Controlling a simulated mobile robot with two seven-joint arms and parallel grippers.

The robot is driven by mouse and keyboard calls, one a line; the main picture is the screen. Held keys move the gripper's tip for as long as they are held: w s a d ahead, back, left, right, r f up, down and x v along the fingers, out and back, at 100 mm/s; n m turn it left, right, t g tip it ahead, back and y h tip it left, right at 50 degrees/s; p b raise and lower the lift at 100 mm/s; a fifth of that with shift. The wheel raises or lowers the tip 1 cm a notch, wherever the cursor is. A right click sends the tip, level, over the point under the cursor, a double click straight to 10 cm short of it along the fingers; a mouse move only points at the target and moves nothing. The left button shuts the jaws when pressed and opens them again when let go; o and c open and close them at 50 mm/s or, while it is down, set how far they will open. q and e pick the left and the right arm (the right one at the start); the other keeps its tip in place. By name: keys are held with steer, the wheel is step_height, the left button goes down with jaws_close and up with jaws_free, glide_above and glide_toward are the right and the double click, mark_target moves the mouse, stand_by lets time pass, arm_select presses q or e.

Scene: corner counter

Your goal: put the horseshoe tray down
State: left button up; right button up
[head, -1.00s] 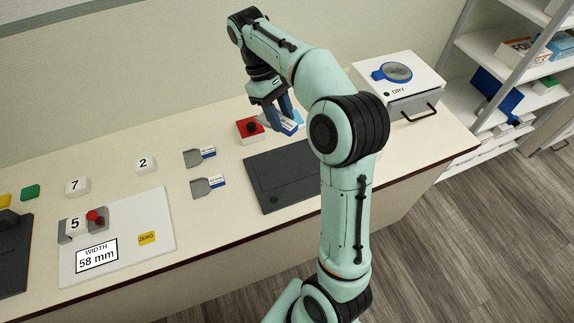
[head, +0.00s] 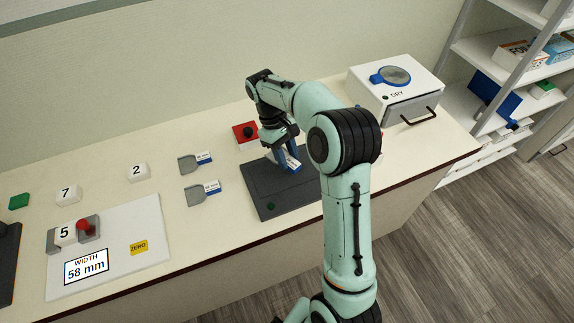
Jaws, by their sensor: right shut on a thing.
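My right gripper (head: 281,154) is shut on a small piece with a blue and white end (head: 291,163), which I take to be the horseshoe tray. Most of it is hidden by the fingers and arm, so its shape does not show. It is over the back part of a dark grey plate (head: 262,193) with a green dot. I cannot tell whether it touches the plate. My left gripper is out of view.
A white DRY box (head: 395,88) stands at right. A white WIDTH board (head: 115,260) is at front left.

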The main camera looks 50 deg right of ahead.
mark_target(287, 173)
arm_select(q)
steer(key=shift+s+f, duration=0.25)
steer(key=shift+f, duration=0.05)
arm_select(e)
step_height(287, 173, down, 4)
steer(key=shift+f, duration=0.2)
steer(key=shift+f, duration=0.15)
steer(key=o, duration=1.1)
steer(key=p+v, duration=0.2)
steer(key=v, duration=1)
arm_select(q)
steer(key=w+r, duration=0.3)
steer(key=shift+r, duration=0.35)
